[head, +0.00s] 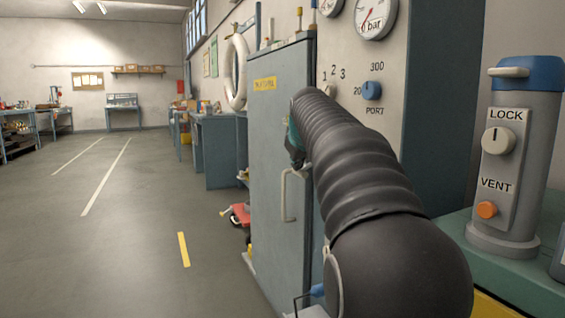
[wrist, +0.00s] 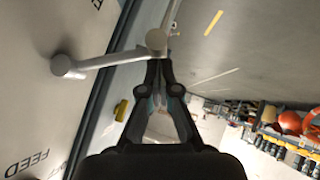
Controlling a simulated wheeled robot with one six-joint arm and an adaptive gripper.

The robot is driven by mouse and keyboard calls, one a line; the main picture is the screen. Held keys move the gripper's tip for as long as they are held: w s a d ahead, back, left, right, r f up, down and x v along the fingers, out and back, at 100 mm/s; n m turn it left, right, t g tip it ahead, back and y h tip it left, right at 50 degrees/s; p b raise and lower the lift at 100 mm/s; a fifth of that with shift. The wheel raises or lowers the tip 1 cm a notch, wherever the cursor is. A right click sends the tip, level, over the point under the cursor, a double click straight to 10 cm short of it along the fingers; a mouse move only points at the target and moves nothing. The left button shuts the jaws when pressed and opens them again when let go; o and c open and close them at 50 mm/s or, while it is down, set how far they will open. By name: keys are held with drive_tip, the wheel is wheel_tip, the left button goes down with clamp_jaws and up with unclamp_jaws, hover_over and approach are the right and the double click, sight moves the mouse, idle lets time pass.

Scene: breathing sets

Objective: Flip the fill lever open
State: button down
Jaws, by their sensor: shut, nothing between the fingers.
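In the wrist view a grey metal lever (wrist: 108,61) stands out from a light panel (wrist: 35,110). It runs from a round hub at the left to a rounded knob end near the panel's edge. No fill label is readable beside it. My gripper (wrist: 158,62) has its fingertips together, right at the knob end in the picture. I cannot tell whether they touch it. Nothing is held. In the head view my arm hides the lever and most of the gripper.
The panel reads FEED in the wrist view. In the head view, a gauge (head: 376,17) and a blue PORT knob (head: 371,91) are on the panel. A cabinet door (head: 275,130) stands left; a LOCK/VENT cylinder (head: 545,165) stands right. Floor (head: 130,240) is open at left.

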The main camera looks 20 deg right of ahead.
drive_tip(key=shift+f, duration=0.5)
drive_tip(key=shift+a, duration=0.1)
